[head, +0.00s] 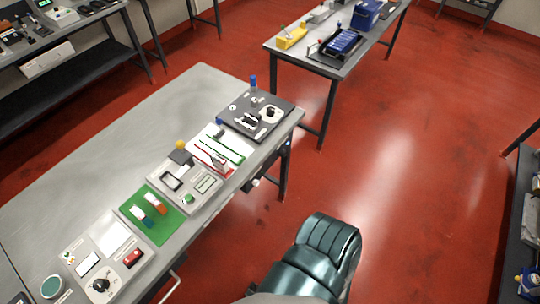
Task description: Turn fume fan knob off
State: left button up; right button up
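Two knobs show on the near grey table (135,105), and I cannot tell by label which is the fume fan knob. One is a black round knob (101,285) on a white panel at the table's near end. The other is a dark knob on a white round base (270,112), on a dark grey panel (285,105) at the table's far end. Their settings are too small to read. Neither of my grippers is in view, and nothing is seen touching either knob.
Between the knobs sit a green mat (170,232), a white device (165,192) and a white-red-green board (203,164). A second table (349,62) stands behind, with dark shelving (508,245) at right. Red floor (400,180) lies open between them.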

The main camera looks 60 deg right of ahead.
aim_at(281, 153)
jog(key=z, duration=1.8)
